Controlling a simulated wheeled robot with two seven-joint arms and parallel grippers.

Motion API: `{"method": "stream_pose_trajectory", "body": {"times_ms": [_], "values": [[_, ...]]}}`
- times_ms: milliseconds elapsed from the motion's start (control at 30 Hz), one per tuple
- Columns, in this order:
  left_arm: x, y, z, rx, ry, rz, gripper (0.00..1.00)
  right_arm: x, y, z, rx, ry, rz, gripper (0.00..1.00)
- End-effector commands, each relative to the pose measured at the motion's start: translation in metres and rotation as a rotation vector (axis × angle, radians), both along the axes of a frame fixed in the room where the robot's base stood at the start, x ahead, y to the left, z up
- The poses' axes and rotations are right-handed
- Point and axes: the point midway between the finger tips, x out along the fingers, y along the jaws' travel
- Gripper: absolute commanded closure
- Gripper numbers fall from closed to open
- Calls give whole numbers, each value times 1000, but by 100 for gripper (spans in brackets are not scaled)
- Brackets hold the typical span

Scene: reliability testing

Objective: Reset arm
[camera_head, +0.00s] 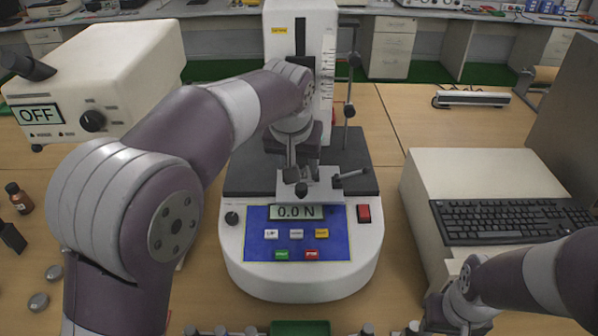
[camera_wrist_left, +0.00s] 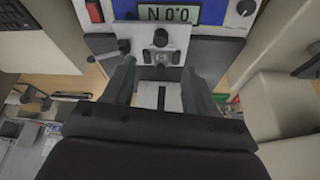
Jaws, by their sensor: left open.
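My left gripper (camera_head: 302,165) is over the dark base plate (camera_head: 248,172) of a force tester (camera_head: 300,275), just behind the clamp fixture (camera_head: 318,190). In the left wrist view its fingers (camera_wrist_left: 158,65) are apart, with the slotted metal part (camera_wrist_left: 158,97) showing between them and the clamp beyond. I cannot tell whether the fingers touch the fixture. The tester's display (camera_head: 296,212) reads 0.0 N. My right gripper (camera_head: 450,312) is low at the bottom right, in front of the keyboard unit; its fingers are not clear.
A white device (camera_head: 110,75) with an OFF display stands at the left. A beige unit with a black keyboard (camera_head: 500,220) stands at the right. A brown bottle (camera_head: 18,198) is at the left edge. Bare table (camera_head: 440,120) shows behind the keyboard unit.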

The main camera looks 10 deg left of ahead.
Motion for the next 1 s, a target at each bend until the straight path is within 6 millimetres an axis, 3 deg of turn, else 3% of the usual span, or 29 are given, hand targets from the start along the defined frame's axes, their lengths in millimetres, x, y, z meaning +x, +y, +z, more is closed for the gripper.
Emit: {"method": "stream_pose_trajectory", "body": {"times_ms": [533,600,667,800,900,1000], "values": [[2,-2,8,3,-28,-29,43,0,0,1,0,0,0,57],[-4,-4,-15,9,-20,-75,43,0,0,1,0,0,0,57],[-20,0,-40,13,6,-108,43,0,0,2,0,0,0,57],[-86,26,-101,17,102,-132,43,0,0,11,0,0,0,57],[-141,46,-132,14,178,-112,43,0,0,17,0,0,0,57],[-186,60,-149,7,246,-77,43,0,0,21,0,0,0,57]]}}
